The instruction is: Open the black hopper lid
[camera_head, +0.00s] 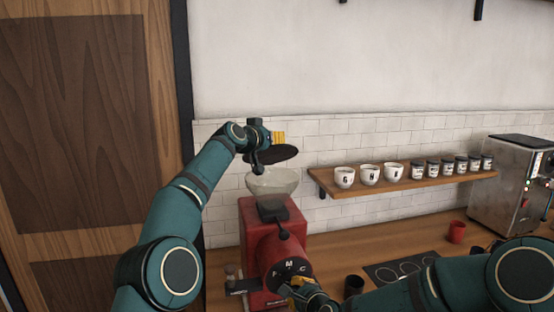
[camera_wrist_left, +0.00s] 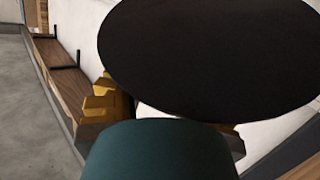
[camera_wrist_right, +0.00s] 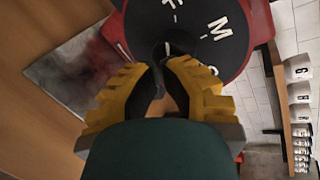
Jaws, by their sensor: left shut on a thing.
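The black hopper lid (camera_head: 284,157) is a dark round disc, raised above the pale bowl-like hopper (camera_head: 272,184), with a gap between them. The hopper sits on the red grinder (camera_head: 255,222). My left gripper (camera_head: 279,138) is shut on the lid. In the left wrist view the lid (camera_wrist_left: 210,55) fills the upper middle and hides where the fingers meet it. My right gripper (camera_head: 298,289) is low at the front of the grinder, by its lettered black dial (camera_head: 288,268). In the right wrist view its fingertips (camera_wrist_right: 164,85) are close together at the dial (camera_wrist_right: 195,35); their hold is unclear.
A wooden wall shelf (camera_head: 400,186) right of the hopper holds white cups (camera_head: 369,174) and several small jars (camera_head: 447,166). A red cup (camera_head: 456,232), a dark cup (camera_head: 353,286) and a black mat with rings (camera_head: 402,268) are on the counter. A steel machine (camera_head: 510,180) stands at right.

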